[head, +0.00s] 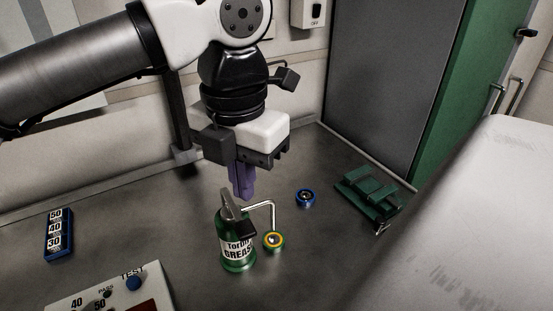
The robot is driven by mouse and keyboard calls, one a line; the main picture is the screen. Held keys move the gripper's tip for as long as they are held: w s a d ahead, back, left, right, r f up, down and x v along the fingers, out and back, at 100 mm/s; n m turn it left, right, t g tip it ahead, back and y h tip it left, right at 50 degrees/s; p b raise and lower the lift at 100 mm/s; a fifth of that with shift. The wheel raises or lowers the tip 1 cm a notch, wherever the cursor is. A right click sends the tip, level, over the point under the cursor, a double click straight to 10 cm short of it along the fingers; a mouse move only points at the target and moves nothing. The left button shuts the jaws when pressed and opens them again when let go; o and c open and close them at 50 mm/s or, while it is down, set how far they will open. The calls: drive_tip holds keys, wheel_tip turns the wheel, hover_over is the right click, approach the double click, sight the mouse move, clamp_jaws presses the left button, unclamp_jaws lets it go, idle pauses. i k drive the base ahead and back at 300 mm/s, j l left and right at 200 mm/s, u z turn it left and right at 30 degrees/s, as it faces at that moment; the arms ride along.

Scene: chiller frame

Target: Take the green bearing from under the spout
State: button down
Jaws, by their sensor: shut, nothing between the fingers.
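The green bearing (274,241), a small ring with a yellow band and a dark centre, lies on the dark floor surface. It is just below the tip of the bent metal spout (271,207) of the green grease can (237,245). My gripper (245,196) points down with its purple fingers together and empty. In the picture its fingertips are above and slightly behind the can, up and left of the bearing. I cannot tell their exact height over the surface.
A blue bearing (306,197) lies behind the green one. A dark green stand (369,193) is to the right. A blue numbered block (59,234) lies at left, a test box (112,294) at front left. A pale bulky body (470,230) blocks the right foreground.

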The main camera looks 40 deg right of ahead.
sight(278, 247)
drive_tip(key=z, duration=1.1)
